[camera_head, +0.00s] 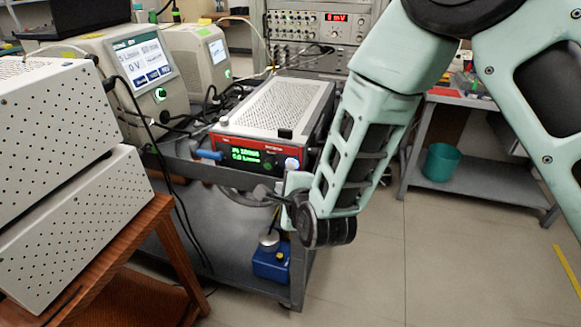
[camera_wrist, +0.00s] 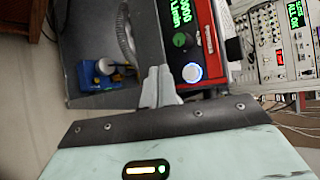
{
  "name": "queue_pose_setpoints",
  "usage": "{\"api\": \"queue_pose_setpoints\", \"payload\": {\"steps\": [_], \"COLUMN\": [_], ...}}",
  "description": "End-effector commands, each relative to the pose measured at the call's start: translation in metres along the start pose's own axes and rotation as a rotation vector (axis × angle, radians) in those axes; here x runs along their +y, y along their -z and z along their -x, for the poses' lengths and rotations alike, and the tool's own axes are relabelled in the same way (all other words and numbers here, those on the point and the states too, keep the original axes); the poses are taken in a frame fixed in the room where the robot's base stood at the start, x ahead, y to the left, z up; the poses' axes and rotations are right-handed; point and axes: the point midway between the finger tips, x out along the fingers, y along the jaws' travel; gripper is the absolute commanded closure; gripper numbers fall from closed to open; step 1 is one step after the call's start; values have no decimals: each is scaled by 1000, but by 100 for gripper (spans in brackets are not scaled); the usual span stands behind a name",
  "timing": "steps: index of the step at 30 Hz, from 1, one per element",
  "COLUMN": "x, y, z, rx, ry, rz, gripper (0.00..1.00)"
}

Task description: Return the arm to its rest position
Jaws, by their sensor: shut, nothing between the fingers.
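My arm comes in from the upper right in the head view and bends down in front of the red-fronted instrument (camera_head: 268,112). My gripper (camera_head: 272,199) is at the lower left end of the arm, in front of the instrument's lower right corner. In the wrist view my gripper (camera_wrist: 158,75) has its fingers together with nothing held. The instrument's red front (camera_wrist: 208,40) is beside the fingers there, with a lit white-blue knob (camera_wrist: 191,73) close to them. I cannot tell whether the fingers touch the panel.
White perforated boxes (camera_head: 60,130) stand on a wooden table at left. A grey table (camera_head: 480,175) with a teal bin (camera_head: 441,162) is at right. Floor at lower right is clear.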

Motion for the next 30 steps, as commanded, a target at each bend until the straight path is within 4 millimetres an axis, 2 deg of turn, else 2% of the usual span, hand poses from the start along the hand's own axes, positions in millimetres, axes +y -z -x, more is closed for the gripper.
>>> {"api": "queue_pose_setpoints", "payload": {"steps": [8, 11, 14, 18, 22, 27, 30], "x": [-2, -7, -12, -13, -10, -6, -4], "y": [-3, -12, -25, -37, -35, -13, 5], "z": [3, 15, 41, 97, 159, 245, 287], "rx": [-7, -34, -97, -242, -411, -658, -792], "ry": [-16, -84, -202, -387, -540, -716, -802], "rz": [24, 124, 319, 683, 1040, 1484, 1682], "gripper": [100, 100, 100, 100, 100, 100, 100]}}
